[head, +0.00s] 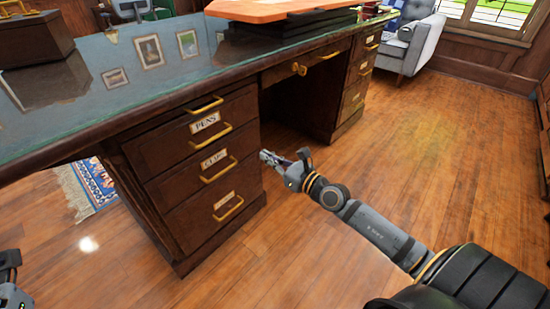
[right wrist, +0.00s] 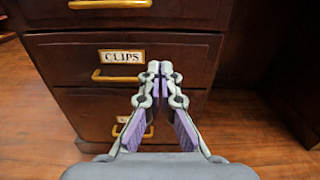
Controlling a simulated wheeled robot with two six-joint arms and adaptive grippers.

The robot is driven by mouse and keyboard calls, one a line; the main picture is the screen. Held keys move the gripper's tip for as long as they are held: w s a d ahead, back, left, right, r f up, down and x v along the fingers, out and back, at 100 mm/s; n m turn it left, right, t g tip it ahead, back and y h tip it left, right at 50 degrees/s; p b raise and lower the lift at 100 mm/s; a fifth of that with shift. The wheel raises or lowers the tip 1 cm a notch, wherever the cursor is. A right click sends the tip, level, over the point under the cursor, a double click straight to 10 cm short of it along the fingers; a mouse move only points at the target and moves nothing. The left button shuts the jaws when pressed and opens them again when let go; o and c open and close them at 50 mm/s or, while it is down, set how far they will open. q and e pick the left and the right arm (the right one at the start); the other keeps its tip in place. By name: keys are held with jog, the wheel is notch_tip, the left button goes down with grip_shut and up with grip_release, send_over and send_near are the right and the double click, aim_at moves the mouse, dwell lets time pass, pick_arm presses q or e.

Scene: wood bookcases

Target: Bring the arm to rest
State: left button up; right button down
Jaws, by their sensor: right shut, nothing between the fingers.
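My right arm (head: 375,228) reaches in from the lower right in the head view. Its gripper (head: 268,157) is in front of the desk's left drawer stack, near the right edge of the drawers. In the right wrist view the right gripper (right wrist: 154,72) has its fingertips together, with nothing between them, and it points at the drawer labelled CLIPS (right wrist: 122,56). I cannot tell whether the tips touch the drawer front. A small part of my left arm (head: 10,285) shows at the lower left of the head view; its gripper fingers are not visible.
The dark wood desk (head: 190,262) has a glass top (head: 150,95) and brass-handled drawers, all looking shut. An orange object (head: 265,9) stands on it. A grey armchair (head: 412,50) stands at the back right. The wooden floor (head: 440,140) right of the desk is clear.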

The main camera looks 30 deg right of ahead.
jog(key=shift+v, duration=1.1)
